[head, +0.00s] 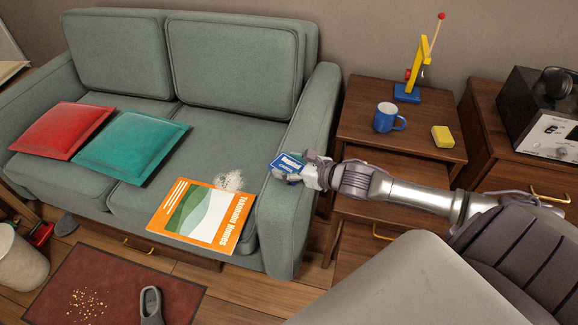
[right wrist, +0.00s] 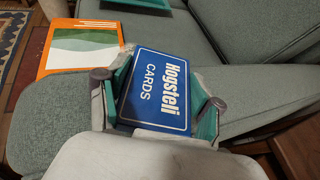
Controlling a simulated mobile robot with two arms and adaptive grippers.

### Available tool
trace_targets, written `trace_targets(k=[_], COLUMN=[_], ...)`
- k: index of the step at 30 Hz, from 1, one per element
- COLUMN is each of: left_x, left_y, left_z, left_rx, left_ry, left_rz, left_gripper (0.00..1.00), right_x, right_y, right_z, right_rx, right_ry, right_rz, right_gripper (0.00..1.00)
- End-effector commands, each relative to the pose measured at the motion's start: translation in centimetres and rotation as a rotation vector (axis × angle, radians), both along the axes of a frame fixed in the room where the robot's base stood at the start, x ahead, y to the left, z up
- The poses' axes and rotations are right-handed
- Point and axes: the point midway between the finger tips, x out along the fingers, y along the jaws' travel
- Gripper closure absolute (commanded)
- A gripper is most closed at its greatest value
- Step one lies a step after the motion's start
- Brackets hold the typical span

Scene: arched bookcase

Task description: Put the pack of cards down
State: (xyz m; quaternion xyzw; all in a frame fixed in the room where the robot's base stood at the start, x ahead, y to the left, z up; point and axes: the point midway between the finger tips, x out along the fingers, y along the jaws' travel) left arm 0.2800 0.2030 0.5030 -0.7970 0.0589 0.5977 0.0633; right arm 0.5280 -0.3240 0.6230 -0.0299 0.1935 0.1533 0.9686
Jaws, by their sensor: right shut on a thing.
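My right gripper (head: 301,168) is shut on a blue pack of cards (head: 286,163) with white lettering. In the right wrist view the pack (right wrist: 161,92) sits between the two teal-padded fingers, its lettered face toward the camera. The gripper is over the right armrest of the grey-green sofa (head: 319,112) in the head view. I cannot tell whether the pack touches the armrest. My left gripper is not in view.
Red (head: 62,130) and teal (head: 131,145) cushions lie further left. A side table (head: 362,112) holds a blue mug (head: 385,119), yellow block (head: 443,136) and toy crane (head: 417,70).

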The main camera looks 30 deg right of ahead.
Motion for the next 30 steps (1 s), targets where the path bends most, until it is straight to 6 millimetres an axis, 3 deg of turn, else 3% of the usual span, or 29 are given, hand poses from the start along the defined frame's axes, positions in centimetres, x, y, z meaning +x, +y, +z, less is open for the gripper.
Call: trace_targets(k=[8,9,13,26,30], left_x=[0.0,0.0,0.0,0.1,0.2], left_y=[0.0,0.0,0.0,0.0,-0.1], left_z=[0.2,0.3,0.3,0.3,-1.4], left_rx=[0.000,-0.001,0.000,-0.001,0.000], left_ry=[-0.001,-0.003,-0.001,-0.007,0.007], left_rz=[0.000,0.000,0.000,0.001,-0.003], left_gripper=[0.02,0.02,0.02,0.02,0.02], right_x=[0.0,0.0,0.0,-0.3,-1.6], right_y=[0.0,0.0,0.0,-0.1,-0.6], right_z=[-0.1,-0.1,-0.1,0.2,0.7], right_rx=[-0.002,-0.002,-0.002,-0.002,-0.003], right_ry=[-0.002,-0.001,-0.001,0.001,0.003], right_rz=[0.000,0.000,0.000,-0.001,-0.001], right_gripper=[0.71,0.29,0.09,0.09,0.09])
